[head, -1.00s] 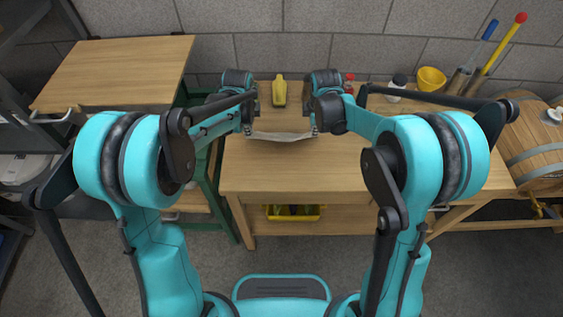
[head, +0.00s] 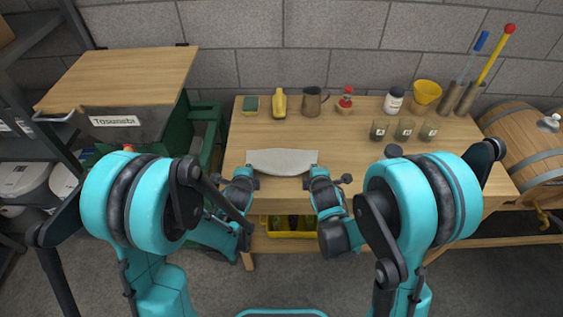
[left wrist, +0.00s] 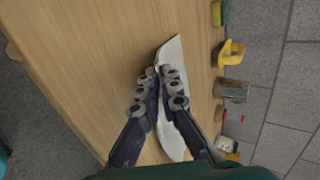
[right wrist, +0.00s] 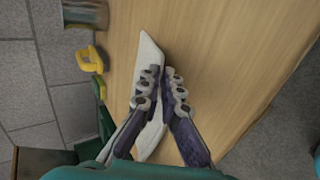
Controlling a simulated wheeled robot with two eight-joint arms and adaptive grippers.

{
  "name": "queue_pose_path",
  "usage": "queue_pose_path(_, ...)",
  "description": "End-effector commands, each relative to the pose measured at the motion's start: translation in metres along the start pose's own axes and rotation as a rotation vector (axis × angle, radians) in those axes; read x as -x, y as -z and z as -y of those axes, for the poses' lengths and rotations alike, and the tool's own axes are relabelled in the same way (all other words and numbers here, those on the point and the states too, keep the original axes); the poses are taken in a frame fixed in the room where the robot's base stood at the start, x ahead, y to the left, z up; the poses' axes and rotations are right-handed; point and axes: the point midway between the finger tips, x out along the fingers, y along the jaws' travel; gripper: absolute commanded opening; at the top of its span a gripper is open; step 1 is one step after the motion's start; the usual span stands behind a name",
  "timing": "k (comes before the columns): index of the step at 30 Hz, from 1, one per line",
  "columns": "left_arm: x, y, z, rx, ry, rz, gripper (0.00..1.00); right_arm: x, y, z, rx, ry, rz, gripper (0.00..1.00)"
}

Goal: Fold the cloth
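The cloth (head: 282,161) is white and spans the gap between my two grippers near the front of the wooden table. The cloth also shows in the left wrist view (left wrist: 172,135) and in the right wrist view (right wrist: 149,65). The fingers partly hide the gripped corners.
Several small glasses (head: 404,130) stand right. Table is clear around the cloth.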

Motion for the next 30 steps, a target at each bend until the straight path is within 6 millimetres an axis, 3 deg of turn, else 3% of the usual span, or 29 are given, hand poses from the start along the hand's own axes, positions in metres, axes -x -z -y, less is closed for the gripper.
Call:
queue_pose_path(8, 0.0, 0.0, 0.0, -0.001, 0.005, 0.0, 0.0, 0.0, 0.0, 0.0, 0.0, -0.004, 0.0, 0.0)
queue_pose_path(9, 0.0, 0.0, 0.0, -0.001, 0.005, 0.0, 0.14, 0.0, 0.0, 0.0, 0.0, -0.004, 0.001, 0.11)
queue_pose_path(12, 0.0, 0.0, 0.0, -0.001, 0.004, 0.0, 0.38, 0.0, 0.0, 0.0, 0.0, -0.004, 0.001, 0.38)
queue_pose_path(24, 0.002, 0.0, 0.001, -0.001, 0.004, 0.0, 0.38, 0.001, 0.0, -0.001, 0.0, -0.003, 0.001, 0.38)
queue_pose_path(30, 0.026, 0.0, 0.016, -0.001, 0.004, 0.0, 0.38, 0.026, 0.0, -0.016, 0.0, -0.003, 0.001, 0.38)
